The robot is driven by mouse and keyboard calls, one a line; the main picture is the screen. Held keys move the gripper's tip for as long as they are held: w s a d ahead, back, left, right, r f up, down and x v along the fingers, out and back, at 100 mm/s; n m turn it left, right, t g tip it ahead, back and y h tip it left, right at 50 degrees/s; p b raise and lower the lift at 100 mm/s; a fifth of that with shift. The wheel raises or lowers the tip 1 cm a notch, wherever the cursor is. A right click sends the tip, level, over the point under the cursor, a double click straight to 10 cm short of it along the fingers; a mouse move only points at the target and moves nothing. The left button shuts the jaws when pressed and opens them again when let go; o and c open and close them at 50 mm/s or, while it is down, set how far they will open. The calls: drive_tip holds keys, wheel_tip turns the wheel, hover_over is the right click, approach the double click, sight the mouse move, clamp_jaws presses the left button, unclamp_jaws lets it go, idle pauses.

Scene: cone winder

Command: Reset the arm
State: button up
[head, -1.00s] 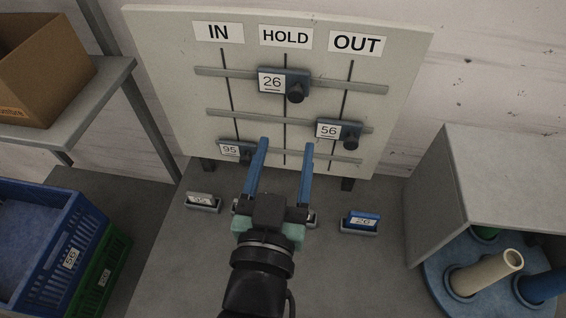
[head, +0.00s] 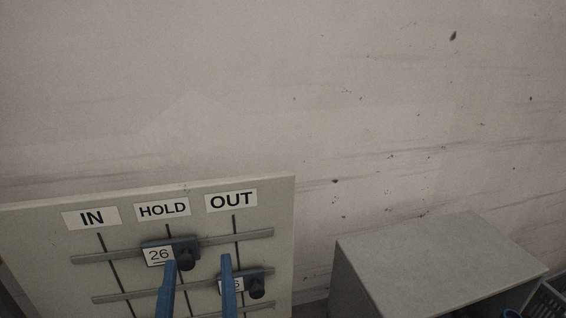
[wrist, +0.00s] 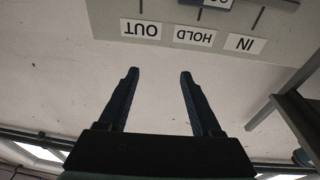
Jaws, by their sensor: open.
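My gripper (head: 198,262) shows at the bottom of the head view as two blue fingers, spread apart with nothing between them. In the wrist view my gripper (wrist: 158,72) is also open and empty, against the bare wall. Behind the fingers in the head view stands the pale board (head: 50,225) with IN, HOLD and OUT labels. Its slider marked 26 (head: 158,255) is in the HOLD column. A lower slider (head: 256,288) is in the OUT column, its number partly hidden by a finger. The board (wrist: 105,18) appears upside down in the wrist view.
A grey box-like cabinet (head: 440,258) stands right of the board, with a dark crate (head: 548,303) at the lower right corner. The stained wall (head: 330,90) fills the upper head view. A grey shelf frame (wrist: 293,115) is at the right of the wrist view.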

drive_tip(key=s+d+r+m+t+h, duration=0.1)
drive_tip(key=d+r+t, duration=0.1)
drive_tip(key=r, duration=0.8)
drive_tip(key=s+d+r+t+h, duration=0.1)
drive_tip(key=d+r+t, duration=0.2)
drive_tip(key=r, duration=0.7)
drive_tip(key=s+d+r+m+t+h, duration=0.1)
drive_tip(key=d+r+t+h, duration=0.1)
drive_tip(key=d+r, duration=0.3)
wheel_tip(320, 180, up, 5)
drive_tip(key=shift+d+f+m+t, duration=0.1)
drive_tip(key=shift+d+m+t, duration=0.2)
drive_tip(key=shift+t, duration=0.1)
